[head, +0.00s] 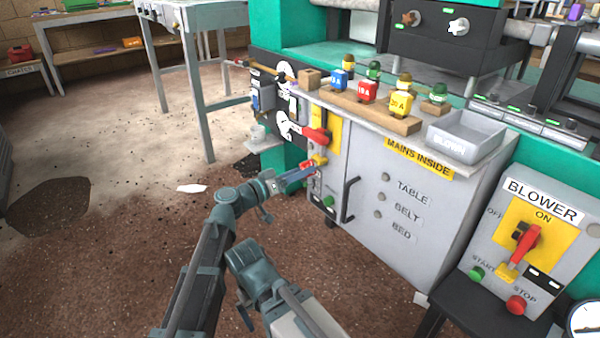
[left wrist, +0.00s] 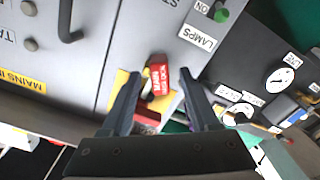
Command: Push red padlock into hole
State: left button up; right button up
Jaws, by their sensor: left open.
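The red padlock (left wrist: 158,80), with white lettering, shows in the left wrist view between the fingers of my left gripper (left wrist: 160,82). A gap shows on each side of it. It lies in front of a yellow plate on the grey cabinet; in the head view the padlock (head: 307,166) is small and partly covered by the gripper. My left gripper (head: 302,173) is open at the cabinet's left side, just below the red switch handle (head: 316,135). A yellow tab (head: 319,160) sits beside the fingertips. The hole cannot be made out.
The cabinet (head: 400,255) has a black door handle (head: 350,200) right of the gripper and a green button (head: 328,201) below it. A wooden rack (head: 372,112) with coloured plugs and a grey tray (head: 467,137) stand on top. Open floor lies to the left.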

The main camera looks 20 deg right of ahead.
pick_arm(q)
jog(key=shift+a, duration=0.1)
jog(key=v, duration=1.3)
jog(key=shift+a, duration=0.3)
jog(key=shift+s, duration=0.1)
